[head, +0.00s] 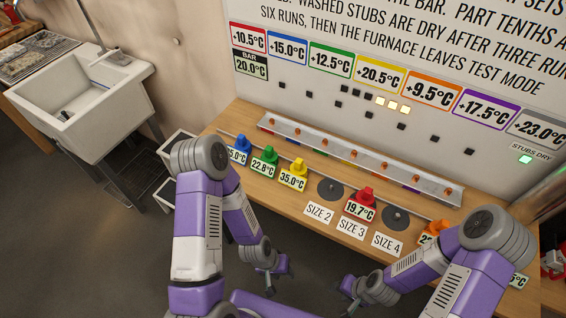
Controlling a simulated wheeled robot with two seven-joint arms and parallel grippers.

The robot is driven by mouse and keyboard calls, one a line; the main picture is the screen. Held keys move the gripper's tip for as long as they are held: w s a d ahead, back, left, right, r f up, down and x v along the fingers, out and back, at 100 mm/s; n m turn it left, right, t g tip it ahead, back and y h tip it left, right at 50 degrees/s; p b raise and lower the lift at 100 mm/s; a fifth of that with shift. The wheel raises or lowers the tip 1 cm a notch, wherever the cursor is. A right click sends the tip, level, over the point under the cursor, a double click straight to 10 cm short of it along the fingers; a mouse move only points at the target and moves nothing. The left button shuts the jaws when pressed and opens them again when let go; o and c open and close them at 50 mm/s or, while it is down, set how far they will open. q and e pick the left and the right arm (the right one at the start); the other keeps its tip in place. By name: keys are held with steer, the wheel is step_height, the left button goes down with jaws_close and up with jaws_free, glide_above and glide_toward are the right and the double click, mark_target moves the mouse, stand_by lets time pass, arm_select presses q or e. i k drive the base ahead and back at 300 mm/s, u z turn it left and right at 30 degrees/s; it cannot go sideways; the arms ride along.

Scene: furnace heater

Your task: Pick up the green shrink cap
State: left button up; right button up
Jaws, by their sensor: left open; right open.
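The green shrink cap (270,154) stands upright on the wooden bench (290,205), between a blue cap (241,145) and a yellow cap (299,167). A card reading 22.8°C (263,168) is in front of it. My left gripper (284,271) is open and empty, low in front of the bench and apart from the green cap. My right gripper (348,291) is open and empty, further right and also low in front of the bench. Nothing covers the green cap's visible front.
A red cap (366,194) stands between two dark discs (330,187) (397,216). An orange cap (436,228) is partly behind my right arm. A rail (345,160) with several copper-coloured pieces runs behind the caps, below the wall panel. A white sink (85,130) stands at left.

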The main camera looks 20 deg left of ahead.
mark_target(266, 165)
steer(key=k, duration=0.3)
steer(key=u, duration=0.9)
